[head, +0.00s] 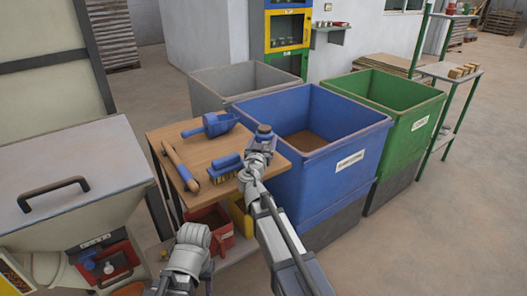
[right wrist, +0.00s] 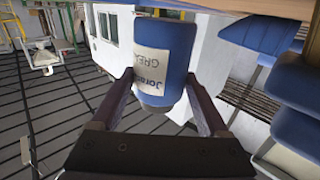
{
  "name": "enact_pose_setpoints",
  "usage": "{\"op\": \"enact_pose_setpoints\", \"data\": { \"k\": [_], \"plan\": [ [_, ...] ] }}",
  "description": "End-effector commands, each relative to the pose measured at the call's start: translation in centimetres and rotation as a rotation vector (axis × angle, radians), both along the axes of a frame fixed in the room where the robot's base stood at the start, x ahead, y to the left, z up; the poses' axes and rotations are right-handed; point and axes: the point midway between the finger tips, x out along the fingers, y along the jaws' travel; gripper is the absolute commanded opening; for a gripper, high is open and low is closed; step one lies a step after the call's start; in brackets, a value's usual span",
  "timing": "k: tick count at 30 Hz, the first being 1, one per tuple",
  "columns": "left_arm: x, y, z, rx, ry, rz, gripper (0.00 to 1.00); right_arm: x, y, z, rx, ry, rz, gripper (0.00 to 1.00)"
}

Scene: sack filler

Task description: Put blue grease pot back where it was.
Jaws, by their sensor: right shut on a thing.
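The blue grease pot (head: 264,129) shows small at the tip of my right arm, near the right end of the wooden table (head: 228,143) and in front of the blue bin. In the right wrist view the pot (right wrist: 165,48) is a blue cylinder with a pale label. My right gripper (head: 261,142) is shut on it; its two dark fingers (right wrist: 160,78) are on either side of the pot's lower part.
A blue scoop (head: 215,124), a blue brush (head: 225,167) and a wooden-handled tool (head: 180,166) lie on the table. A blue bin (head: 345,155), green bin (head: 408,122) and grey bin (head: 215,88) stand around it. A hopper with a dark handle (head: 54,192) is at left.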

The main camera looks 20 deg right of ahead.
Motion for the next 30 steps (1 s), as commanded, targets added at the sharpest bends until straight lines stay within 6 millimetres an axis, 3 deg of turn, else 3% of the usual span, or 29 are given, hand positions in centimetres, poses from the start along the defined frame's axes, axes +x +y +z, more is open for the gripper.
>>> {"op": "enact_pose_setpoints", "data": {
  "k": [1, 4, 17, 18, 24, 30],
  "plan": [
    [0.0, 0.0, -1.4, 0.0, 0.0, 0.0, 0.53, 0.0, 0.0, -1.3, -0.001, 0.0, 0.0, 0.01],
    [0.0, 0.0, -2.4, 0.0, 0.0, 0.0, 0.53, 0.0, 0.0, -2.4, -0.001, 0.0, 0.0, 0.01],
    [0.0, 0.0, -2.7, 0.0, 0.0, 0.0, 0.53, 0.0, 0.0, -2.7, -0.001, 0.0, 0.0, 0.01],
    [0.0, 0.0, -2.7, 0.0, 0.0, 0.0, 0.53, 0.0, 0.0, -2.7, 0.0, 0.0, 0.0, 0.79],
    [0.0, 0.0, -2.6, 0.0, 0.0, 0.0, 0.53, 0.0, 0.0, -2.6, 0.0, 0.0, 0.0, 1.0],
    [0.0, 0.0, -2.6, 0.0, 0.0, 0.0, 0.53, 0.0, 0.0, -2.6, 0.0, 0.0, 0.0, 1.0]
  ]
}}
